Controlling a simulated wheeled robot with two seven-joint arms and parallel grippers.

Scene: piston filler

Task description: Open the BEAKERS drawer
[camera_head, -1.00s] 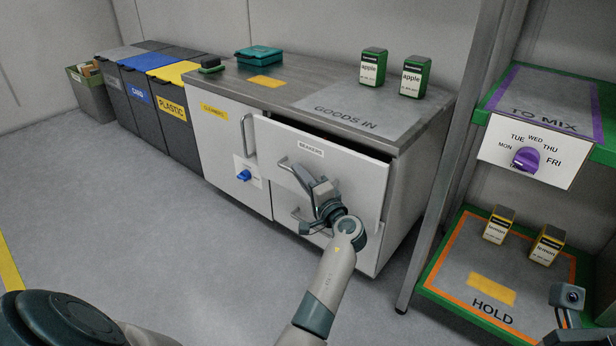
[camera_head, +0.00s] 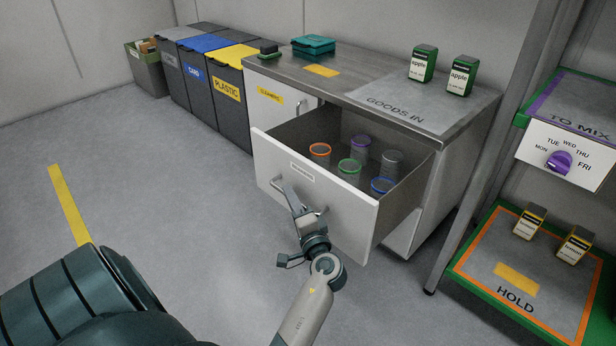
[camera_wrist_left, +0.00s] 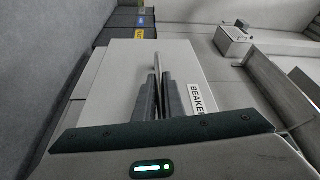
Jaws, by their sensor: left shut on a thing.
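The BEAKERS drawer (camera_head: 330,205) stands pulled well out of the cabinet, with its inside showing in the head view. Inside it stand several clear beakers, with an orange (camera_head: 320,152), a green (camera_head: 349,168), a purple (camera_head: 361,146) and a blue rim (camera_head: 383,186) among them. My left gripper (camera_head: 296,205) is at the drawer's front, shut on its metal handle (camera_head: 277,187). In the left wrist view the two fingers (camera_wrist_left: 160,90) are close together on the handle (camera_wrist_left: 157,60), beside the BEAKERS label (camera_wrist_left: 203,100). My right gripper is not in view.
The cabinet top (camera_head: 350,83) holds two apple boxes (camera_head: 461,76) and a teal case (camera_head: 313,45). A shelf rack with lemon boxes (camera_head: 529,221) stands at the right. The floor (camera_head: 150,190) left of the drawer is clear.

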